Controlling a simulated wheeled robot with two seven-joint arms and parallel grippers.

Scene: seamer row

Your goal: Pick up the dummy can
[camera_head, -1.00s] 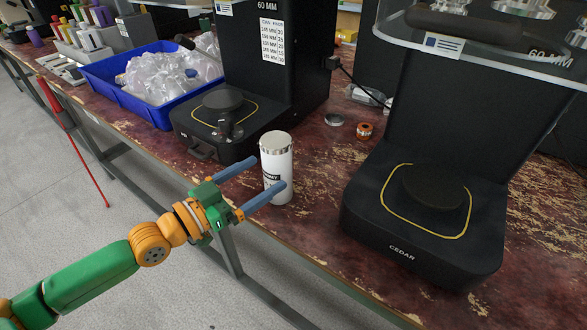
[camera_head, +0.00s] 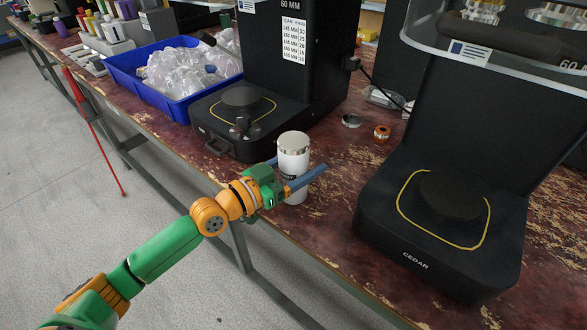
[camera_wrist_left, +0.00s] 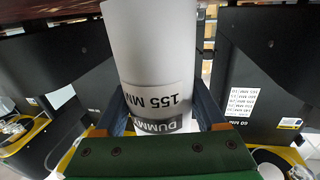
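The dummy can (camera_head: 294,148) is a white cylinder with a silver top, standing upright on the worn red-brown table near its front edge. My left gripper (camera_head: 299,172) is at the can's lower half, with one blue finger in front and the other mostly hidden behind it. In the left wrist view, the can (camera_wrist_left: 150,50) shows an upside-down "155 MM" and "DUMMY" label. The left gripper's fingers (camera_wrist_left: 160,105) lie close against both sides, shut on it. My right gripper is not in view.
A black seamer (camera_head: 235,120) stands close behind the can. Another, marked CEDAR (camera_head: 415,255), stands to the right. A metal lid (camera_head: 351,121) and a small orange part (camera_head: 382,133) lie behind.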

